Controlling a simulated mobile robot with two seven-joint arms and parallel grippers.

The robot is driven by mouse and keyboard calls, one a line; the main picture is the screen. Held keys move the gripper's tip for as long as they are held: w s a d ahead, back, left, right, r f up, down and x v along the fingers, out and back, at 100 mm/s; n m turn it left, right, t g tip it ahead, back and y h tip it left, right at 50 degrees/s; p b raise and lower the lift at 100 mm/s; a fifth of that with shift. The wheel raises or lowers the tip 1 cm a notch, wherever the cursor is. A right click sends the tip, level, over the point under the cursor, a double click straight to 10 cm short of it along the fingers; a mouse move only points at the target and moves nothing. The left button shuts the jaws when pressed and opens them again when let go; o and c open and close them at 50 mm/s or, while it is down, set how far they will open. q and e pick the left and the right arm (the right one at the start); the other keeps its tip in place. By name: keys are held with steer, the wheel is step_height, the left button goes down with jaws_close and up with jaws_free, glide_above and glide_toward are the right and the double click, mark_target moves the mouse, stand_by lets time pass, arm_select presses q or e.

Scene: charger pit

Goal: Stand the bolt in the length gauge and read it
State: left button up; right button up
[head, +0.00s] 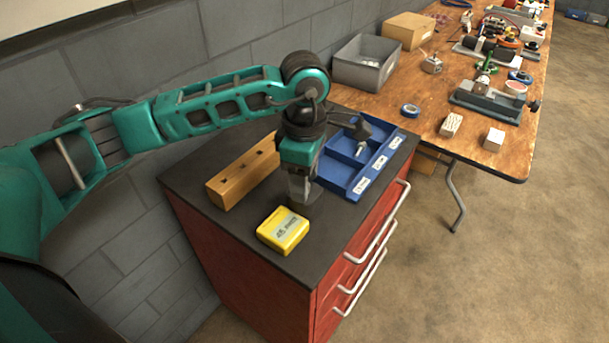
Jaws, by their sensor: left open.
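The wooden block with holes in its top (236,182), which looks like the length gauge, lies on the dark top of the red cabinet. A blue tray (334,177) with labelled compartments stands to its right. A small silver piece (361,149), perhaps the bolt, shows in the tray; it is too small to be sure. My left gripper (301,197) points down between the block and the tray, just behind the yellow box, and is open. Its fingertips are hard to make out, and I see nothing held. My right gripper is not in view.
A yellow labelled box (283,231) lies near the front of the cabinet top (263,268). A block wall stands at left.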

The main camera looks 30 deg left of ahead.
arm_select(q)
step_height(320, 180, up, 13)
steer(key=shift+p, duration=0.3)
steer(key=shift+f, duration=0.1)
stand_by(0.5)
